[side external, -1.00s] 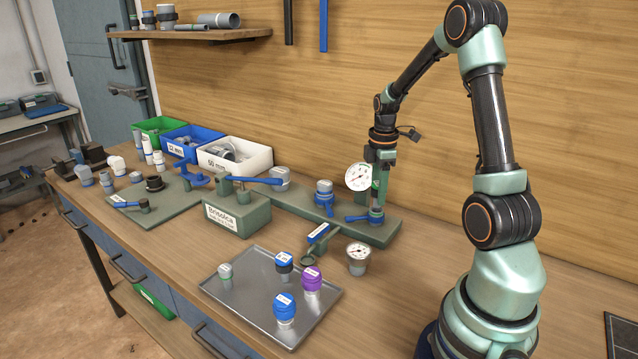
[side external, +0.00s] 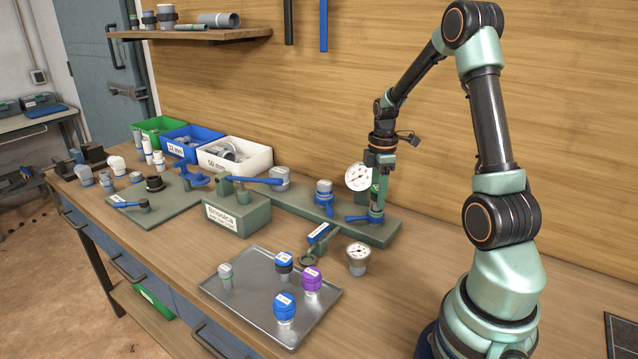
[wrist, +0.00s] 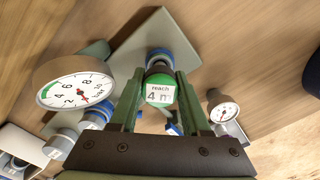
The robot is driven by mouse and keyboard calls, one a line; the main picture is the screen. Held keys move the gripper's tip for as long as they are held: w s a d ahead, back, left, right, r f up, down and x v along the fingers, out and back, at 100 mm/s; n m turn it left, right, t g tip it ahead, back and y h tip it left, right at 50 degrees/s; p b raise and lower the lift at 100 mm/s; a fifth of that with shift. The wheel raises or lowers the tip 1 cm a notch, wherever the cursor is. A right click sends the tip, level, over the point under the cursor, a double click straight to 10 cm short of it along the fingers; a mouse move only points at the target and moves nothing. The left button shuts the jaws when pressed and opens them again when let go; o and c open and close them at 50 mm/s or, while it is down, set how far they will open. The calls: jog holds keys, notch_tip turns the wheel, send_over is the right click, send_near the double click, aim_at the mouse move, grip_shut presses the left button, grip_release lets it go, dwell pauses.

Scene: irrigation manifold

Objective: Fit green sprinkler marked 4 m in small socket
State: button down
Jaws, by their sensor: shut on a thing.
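The green sprinkler with a white label reading "reach 4 m" (wrist: 160,92) is between the fingers of my gripper (wrist: 158,100) in the wrist view. My gripper is shut on it. In the side view my gripper (side external: 378,183) points down above the right end of the manifold. Just beyond the sprinkler is a socket with a blue ring (wrist: 159,58), which also shows below my gripper in the side view (side external: 376,214). The sprinkler is over or at this socket; I cannot tell whether it is seated.
A pressure gauge (side external: 359,177) stands close to the left of my gripper. The manifold (side external: 285,207) also carries a blue-handled valve (side external: 324,197). A metal tray (side external: 247,290) in front holds several sprinklers. Another gauge (side external: 357,257) stands on the bench beside the tray.

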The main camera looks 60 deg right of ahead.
jog(key=shift+f, duration=0.9)
dwell(1.1)
jog(key=shift+c, duration=1.4)
grip_release()
jog(key=shift+o, duration=1.4)
jog(key=shift+r, duration=0.15)
jog(key=shift+r, duration=3.35)
